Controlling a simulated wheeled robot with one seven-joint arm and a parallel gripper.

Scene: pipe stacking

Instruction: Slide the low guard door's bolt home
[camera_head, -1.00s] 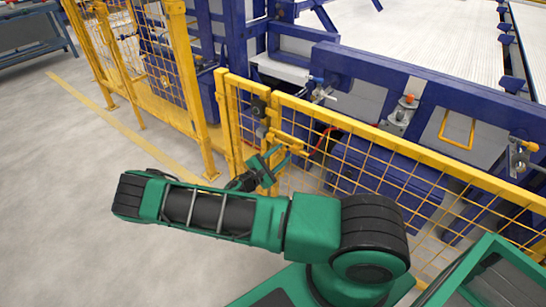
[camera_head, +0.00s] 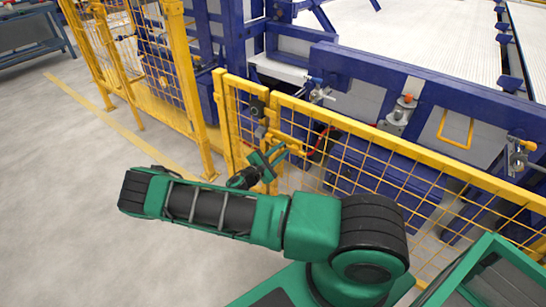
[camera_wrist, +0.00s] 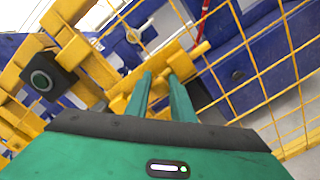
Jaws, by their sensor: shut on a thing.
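The low guard door's yellow bolt (camera_head: 297,151) lies across the yellow frame near the gap between the narrow and wide mesh sections. In the wrist view, the yellow bolt bar (camera_wrist: 198,52) runs up to the right beyond my fingers. My gripper (camera_head: 277,152) is at the bolt. Its two green fingers also show in the wrist view (camera_wrist: 160,78), shut on a part of the bolt, with a narrow space between them. The gripped part is mostly hidden by the fingers. I cannot tell how far the bolt sits in its keeper.
A black box with a round face (camera_wrist: 42,82) is fixed on the yellow frame left of my fingers. The wide yellow mesh panel (camera_head: 400,149) stretches right, with blue machinery behind. A red cable (camera_head: 320,139) hangs beyond the mesh. Floor at left is clear.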

